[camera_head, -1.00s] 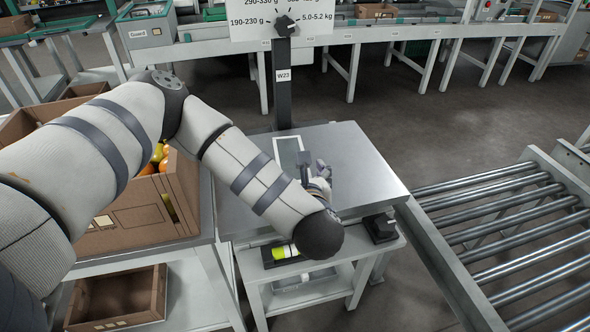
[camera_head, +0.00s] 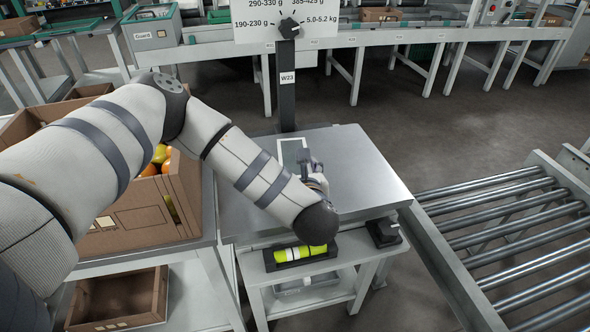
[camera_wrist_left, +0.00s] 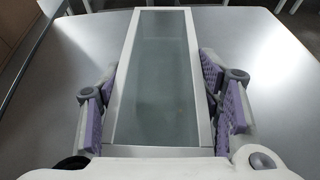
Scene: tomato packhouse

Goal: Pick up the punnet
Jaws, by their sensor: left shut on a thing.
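The punnet (camera_head: 292,146) is a long rectangular shape with a white rim and a grey-green inside. It is over the metal scale plate, and my left gripper and wrist hide its near part in the head view. In the left wrist view the punnet (camera_wrist_left: 160,60) runs up the middle and looks empty. My left gripper (camera_head: 310,168) is shut on it; in the wrist view the gripper's (camera_wrist_left: 160,90) purple pads stand along both long sides. I cannot tell whether the punnet is clear of the plate. My right gripper is not in view.
The steel scale plate (camera_head: 365,175) has free room to the right, with a dark post (camera_head: 286,90) behind. A cardboard box (camera_head: 140,215) with fruit stands left. A roller conveyor (camera_head: 500,240) is at right. Yellow-green rolls (camera_head: 300,253) lie on a ledge below the plate's front.

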